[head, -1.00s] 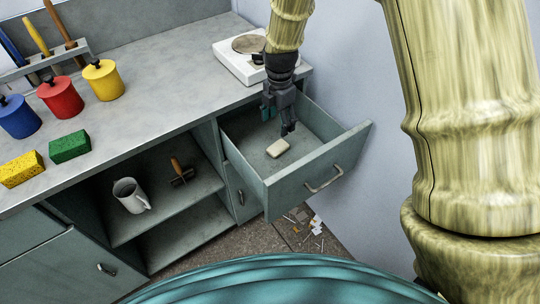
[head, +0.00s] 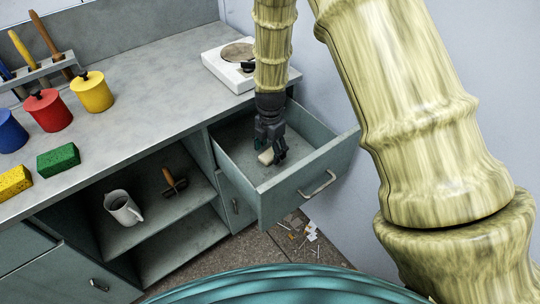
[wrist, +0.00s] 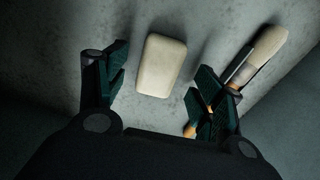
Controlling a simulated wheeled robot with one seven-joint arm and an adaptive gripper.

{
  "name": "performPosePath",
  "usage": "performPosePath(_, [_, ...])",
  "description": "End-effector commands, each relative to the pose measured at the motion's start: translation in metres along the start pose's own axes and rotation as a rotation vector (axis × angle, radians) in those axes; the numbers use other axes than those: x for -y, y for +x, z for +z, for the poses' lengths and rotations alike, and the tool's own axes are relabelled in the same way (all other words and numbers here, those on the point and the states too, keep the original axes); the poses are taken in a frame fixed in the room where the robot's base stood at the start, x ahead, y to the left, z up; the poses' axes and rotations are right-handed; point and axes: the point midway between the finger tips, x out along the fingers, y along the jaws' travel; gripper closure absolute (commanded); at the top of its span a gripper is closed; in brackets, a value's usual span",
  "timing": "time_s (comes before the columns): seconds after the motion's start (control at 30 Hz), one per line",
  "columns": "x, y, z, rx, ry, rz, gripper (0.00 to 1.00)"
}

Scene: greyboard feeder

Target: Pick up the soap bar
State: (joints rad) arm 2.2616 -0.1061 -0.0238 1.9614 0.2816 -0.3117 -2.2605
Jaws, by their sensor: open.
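The soap bar (head: 265,157) is a small cream block lying on the floor of the open drawer (head: 318,168). My gripper (head: 271,157) is down inside the drawer, pointing downward, just above and partly in front of the soap. In the wrist view the soap bar (wrist: 161,65) lies ahead, between the lines of the two open fingers and a little nearer the left one. My gripper (wrist: 160,95) is open and empty there. I cannot tell how high the fingertips are above the drawer floor.
A brush (wrist: 255,55) with a pale end and orange handle lies in the drawer, partly behind the right finger. Drawer walls surround the gripper closely. A white scale-like device (head: 232,62) stands on the counter above. A mug (head: 122,208) stands on the open shelf.

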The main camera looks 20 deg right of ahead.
Motion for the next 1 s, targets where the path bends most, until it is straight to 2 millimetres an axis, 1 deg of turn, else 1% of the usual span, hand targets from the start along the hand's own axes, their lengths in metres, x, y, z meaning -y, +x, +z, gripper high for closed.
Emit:
performPosePath(0.03, [-0.001,0.006,0.000,0.000,-0.001,0.000,0.32])
performPosePath(0.1, [-0.001,0.011,0.000,0.000,0.000,0.001,0.32])
performPosePath(0.2, [-0.001,0.016,0.000,0.000,-0.001,0.001,0.32])
performPosePath(0.47, [-0.001,0.017,0.000,0.000,0.000,0.002,0.32])
performPosePath(0.5, [-0.001,0.017,0.000,0.000,0.000,0.002,0.39])
performPosePath(0.57, [-0.001,0.017,0.000,0.000,0.000,0.002,0.50])
performPosePath(0.6, [-0.001,0.017,0.000,0.000,0.000,0.002,0.58])
performPosePath(0.73, [-0.001,0.017,0.000,0.000,0.000,0.002,0.81])
performPosePath(0.77, [-0.001,0.017,0.000,0.000,0.000,0.002,0.82])
performPosePath(1.0, [-0.001,0.017,0.000,0.000,0.000,0.002,0.83])
